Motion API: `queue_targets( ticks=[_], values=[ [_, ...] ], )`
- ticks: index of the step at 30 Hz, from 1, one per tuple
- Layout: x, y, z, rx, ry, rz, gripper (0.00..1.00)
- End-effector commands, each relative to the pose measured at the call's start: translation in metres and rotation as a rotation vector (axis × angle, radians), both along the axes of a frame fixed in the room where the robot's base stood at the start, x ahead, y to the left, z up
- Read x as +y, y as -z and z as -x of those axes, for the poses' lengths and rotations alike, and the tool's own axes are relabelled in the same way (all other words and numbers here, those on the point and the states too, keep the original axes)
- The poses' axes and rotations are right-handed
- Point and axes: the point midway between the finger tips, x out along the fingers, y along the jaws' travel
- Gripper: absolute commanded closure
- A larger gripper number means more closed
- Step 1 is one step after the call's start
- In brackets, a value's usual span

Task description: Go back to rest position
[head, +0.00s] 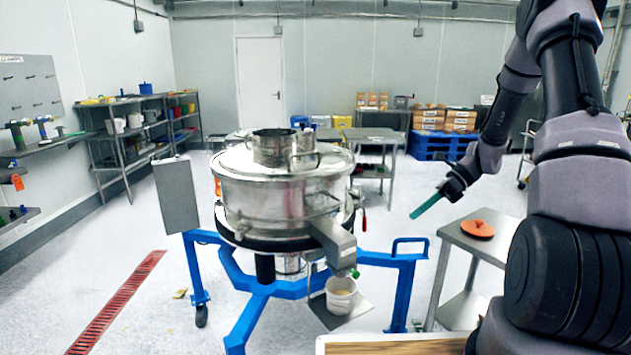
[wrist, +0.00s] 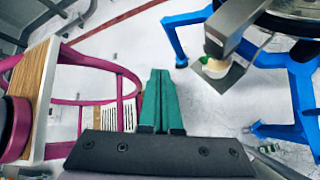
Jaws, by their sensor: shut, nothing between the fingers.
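My gripper (head: 426,206) is in the air to the right of the sifter in the head view, its teal fingers angled down to the left. In the wrist view its two teal fingers (wrist: 158,95) lie together with nothing between them. The steel powder sifter (head: 285,190) stands on a blue wheeled frame (head: 402,285). A white bucket (head: 341,298) sits under its outlet on a small plate; the bucket also shows in the wrist view (wrist: 214,68). My gripper is apart from all of these.
A steel side table (head: 455,238) with an orange lid (head: 478,229) stands below and right of my gripper. A wooden-topped surface (head: 390,346) is at the bottom edge. Shelves (head: 125,145) line the left wall. Open floor lies between sifter and side table.

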Motion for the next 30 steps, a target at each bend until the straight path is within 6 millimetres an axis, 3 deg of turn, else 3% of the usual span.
queue_targets(
  ticks=[3, 15, 24, 30],
  values=[
    [0.007, -0.043, 0.011, -0.156, -0.124, 0.092, 1.0],
    [0.024, -0.16, 0.069, -0.651, -0.543, 0.376, 1.0],
    [0.031, -0.227, 0.128, -1.003, -0.85, 0.59, 1.0],
    [0.032, -0.258, 0.169, -1.222, -1.042, 0.736, 1.0]
  ],
)
